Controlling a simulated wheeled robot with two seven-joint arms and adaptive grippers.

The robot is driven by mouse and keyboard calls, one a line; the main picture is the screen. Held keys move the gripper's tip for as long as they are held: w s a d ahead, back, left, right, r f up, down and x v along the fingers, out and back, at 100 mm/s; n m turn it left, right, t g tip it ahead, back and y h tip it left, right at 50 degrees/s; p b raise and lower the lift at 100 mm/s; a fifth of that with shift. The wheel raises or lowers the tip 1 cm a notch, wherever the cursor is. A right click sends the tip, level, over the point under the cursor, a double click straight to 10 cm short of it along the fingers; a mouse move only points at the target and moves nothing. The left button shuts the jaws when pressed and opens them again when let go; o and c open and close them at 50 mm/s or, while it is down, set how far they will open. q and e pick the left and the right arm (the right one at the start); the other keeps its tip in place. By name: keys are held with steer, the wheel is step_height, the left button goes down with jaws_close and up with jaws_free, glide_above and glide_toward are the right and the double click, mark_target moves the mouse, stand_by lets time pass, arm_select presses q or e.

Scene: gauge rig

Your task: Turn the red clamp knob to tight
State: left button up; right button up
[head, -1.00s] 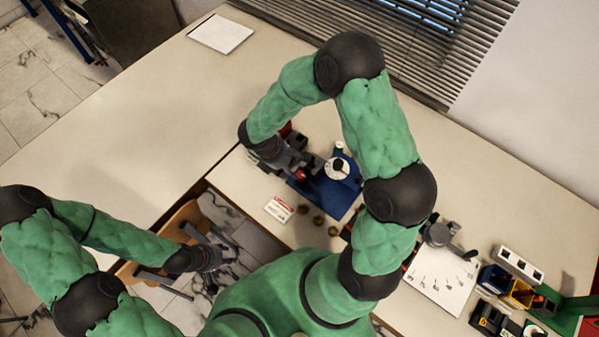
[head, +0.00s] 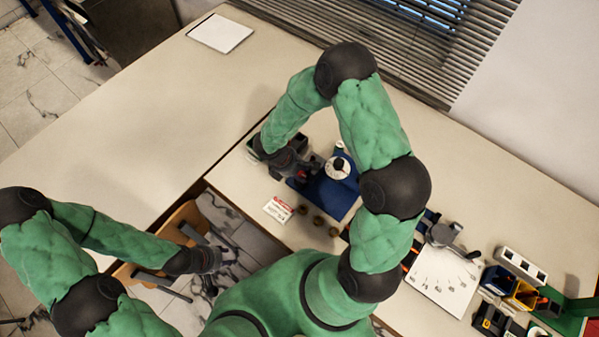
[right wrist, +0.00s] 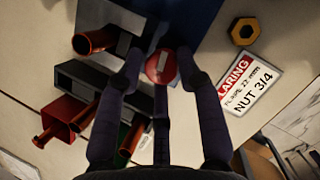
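The red clamp knob (right wrist: 161,66) is round with a pale bar across its face. It sits on the blue rig (head: 328,192), which also shows in the right wrist view (right wrist: 190,22). My right gripper (right wrist: 160,68) is over the knob, with one finger on each side and a third below it. The fingers look apart, and I cannot tell whether they touch the knob. In the head view my right gripper (head: 306,172) largely covers the knob area. My left gripper (head: 212,260) hangs over the chair, away from the rig; its fingers are too small to read.
A printed card (right wrist: 252,83) and a brass nut (right wrist: 243,32) lie beside the rig. Dark blocks holding copper-coloured tubes (right wrist: 92,40) and a red bin (right wrist: 64,117) stand on the other side.

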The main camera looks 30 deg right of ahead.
steer(key=c, duration=0.3)
steer(key=shift+s+d+m+g+b, duration=0.1)
steer(key=shift+m+g+b, duration=0.3)
steer(key=shift+m, duration=0.6)
steer(key=o, duration=1.1)
steer(key=shift+s+d, duration=0.1)
steer(key=shift+c, duration=0.2)
steer(key=shift+w+a+r, duration=0.2)
steer(key=shift+r, duration=0.2)
steer(key=v, duration=1.1)
steer(key=shift+r, duration=0.1)
